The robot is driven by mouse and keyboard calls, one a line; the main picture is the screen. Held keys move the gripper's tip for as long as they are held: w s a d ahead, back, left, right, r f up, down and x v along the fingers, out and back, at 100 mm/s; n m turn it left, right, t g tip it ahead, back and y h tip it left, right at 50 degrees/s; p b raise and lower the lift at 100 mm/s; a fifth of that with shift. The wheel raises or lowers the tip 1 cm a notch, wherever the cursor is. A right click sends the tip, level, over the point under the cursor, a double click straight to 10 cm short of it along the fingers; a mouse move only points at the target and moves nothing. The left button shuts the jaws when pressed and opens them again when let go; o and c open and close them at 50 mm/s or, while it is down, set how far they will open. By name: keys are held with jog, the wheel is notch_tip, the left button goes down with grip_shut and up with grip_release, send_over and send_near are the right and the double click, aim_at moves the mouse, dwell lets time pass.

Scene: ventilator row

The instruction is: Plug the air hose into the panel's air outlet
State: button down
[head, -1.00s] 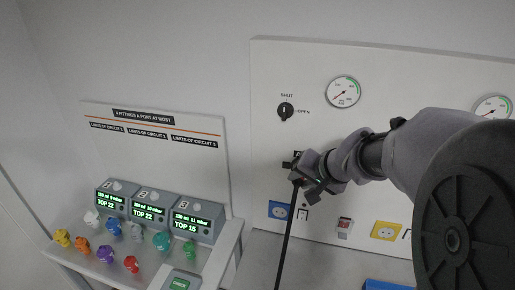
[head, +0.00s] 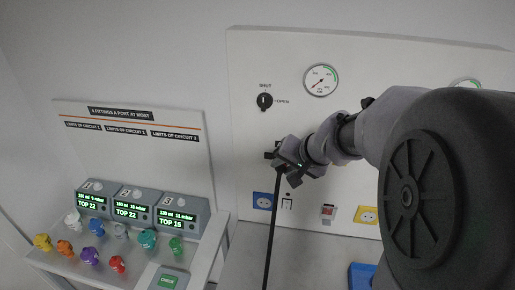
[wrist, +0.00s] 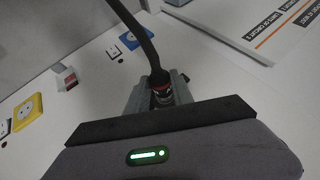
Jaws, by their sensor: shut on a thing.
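My gripper (head: 280,164) is shut on the end of the black air hose (head: 271,230), close in front of the white panel (head: 385,105). In the wrist view my gripper (wrist: 160,98) holds the hose's dark connector, which has a reddish ring (wrist: 160,86), between its fingers. The hose (wrist: 138,35) runs away from it and hangs down in the head view. The air outlet is not visible; my gripper covers the panel spot below the shut/open knob (head: 265,102). I cannot tell whether the connector touches the panel.
A round gauge (head: 321,80) is above my gripper. Blue (head: 263,201) and yellow (head: 367,215) sockets and a red switch (head: 328,212) sit low on the panel. At left, a shelf (head: 215,228) carries display boxes (head: 133,205) and several coloured fittings.

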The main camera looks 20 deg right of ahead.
dwell(0.3)
jog(key=c, duration=1)
grip_release()
jog(key=shift+c, duration=0.2)
jog(key=p+v, duration=0.4)
jog(key=v, duration=1.3)
jog(key=s+a+f+n+g+b, duration=0.1)
jog(key=s+a+f+b, duration=0.3)
jog(key=a+f, duration=0.4)
jog(key=s+a+f+n+g+y+b, duration=0.1)
jog(key=s+a+f+n+b, duration=0.2)
jog(key=a, duration=0.9)
jog(key=s+f+b, duration=0.2)
jog(key=s+f, duration=0.2)
jog(key=f, duration=0.1)
jog(key=shift+s+g, duration=0.3)
